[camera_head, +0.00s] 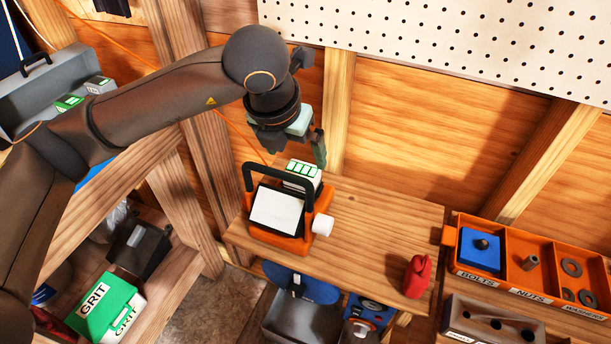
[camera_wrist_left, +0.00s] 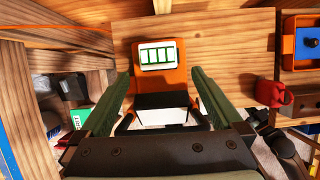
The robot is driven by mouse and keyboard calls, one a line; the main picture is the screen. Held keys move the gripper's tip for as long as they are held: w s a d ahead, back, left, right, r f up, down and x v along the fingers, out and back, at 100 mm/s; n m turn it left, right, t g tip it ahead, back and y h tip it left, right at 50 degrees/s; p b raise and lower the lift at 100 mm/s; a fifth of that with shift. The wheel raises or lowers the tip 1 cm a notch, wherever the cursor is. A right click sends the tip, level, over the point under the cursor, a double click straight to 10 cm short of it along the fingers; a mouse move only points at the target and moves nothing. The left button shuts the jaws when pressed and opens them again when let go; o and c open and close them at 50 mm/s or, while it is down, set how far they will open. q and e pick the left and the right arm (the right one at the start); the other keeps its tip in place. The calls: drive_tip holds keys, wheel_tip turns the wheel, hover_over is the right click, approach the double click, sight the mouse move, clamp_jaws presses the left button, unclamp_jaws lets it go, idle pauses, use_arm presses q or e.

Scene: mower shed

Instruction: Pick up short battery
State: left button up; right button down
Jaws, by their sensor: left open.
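A block with a white, green-barred top (camera_head: 303,174) sits at the back of an orange unit (camera_head: 293,243) with a black handle, on the wooden bench. I cannot tell for sure that it is the short battery. The green-barred top also shows in the left wrist view (camera_wrist_left: 158,55). My left gripper (camera_head: 303,143) is open and empty above it, pointing down. In the left wrist view its fingers (camera_wrist_left: 161,76) stand on either side of the orange unit, nearer the camera. My right gripper is not in view.
A red object (camera_head: 417,277) lies on the bench (camera_head: 375,225), whose middle is clear. An orange bin (camera_head: 517,290) of bolts, nuts and washers stands right. A grey toolbox (camera_head: 38,92) at upper left holds green-labelled blocks (camera_head: 69,103). A pegboard wall (camera_head: 450,40) is behind.

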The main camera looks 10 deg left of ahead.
sight(302, 169)
use_arm(q)
drive_tip(key=x, duration=0.4)
drive_tip(key=p+x, duration=0.1)
drive_tip(key=x, duration=0.4)
drive_tip(key=shift+w+a, duration=0.15)
drive_tip(key=shift+w, duration=0.1)
drive_tip(key=shift+c, duration=0.2)
